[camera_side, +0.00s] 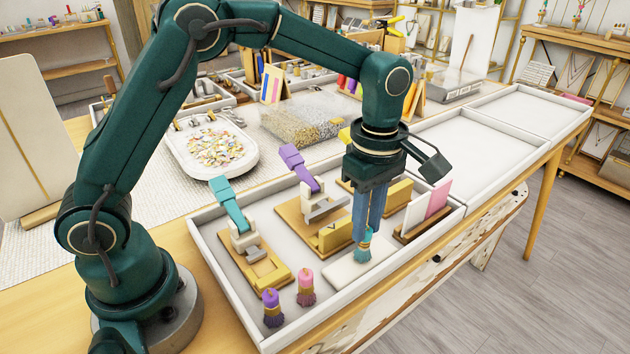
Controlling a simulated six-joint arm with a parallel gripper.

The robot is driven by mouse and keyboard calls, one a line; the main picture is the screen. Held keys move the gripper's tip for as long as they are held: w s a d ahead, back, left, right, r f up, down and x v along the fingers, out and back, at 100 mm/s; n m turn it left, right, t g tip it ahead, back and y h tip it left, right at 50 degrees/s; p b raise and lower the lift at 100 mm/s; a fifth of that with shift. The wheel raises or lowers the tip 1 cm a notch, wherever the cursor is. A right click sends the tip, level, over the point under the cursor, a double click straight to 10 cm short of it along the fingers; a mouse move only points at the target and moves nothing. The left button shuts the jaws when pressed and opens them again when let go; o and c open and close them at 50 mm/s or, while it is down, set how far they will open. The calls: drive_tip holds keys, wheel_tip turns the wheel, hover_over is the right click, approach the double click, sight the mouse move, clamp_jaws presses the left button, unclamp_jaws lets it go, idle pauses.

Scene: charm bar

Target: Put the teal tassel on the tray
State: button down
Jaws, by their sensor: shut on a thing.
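The teal tassel (363,252) hangs upright between the fingers of my gripper (366,225), which is shut on its top. Its fringe is at or just above a small flat white tray (343,275), and I cannot tell whether it touches. That tray lies inside a larger white-walled tray (224,285) near its front edge. My fingers hide part of the tassel's top.
A purple tassel (272,308) and a pink tassel (306,287) stand at the front left. A teal-handled press (234,212), a purple-handled press (303,178) and yellow blocks (335,235) are close by. Cards (426,208) stand right of my gripper. Empty trays (465,150) lie farther right.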

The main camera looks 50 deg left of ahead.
drive_tip(key=shift+f, duration=0.2)
idle(0.4)
drive_tip(key=c, duration=0.6)
unclamp_jaws()
drive_tip(key=shift+r, duration=2.55)
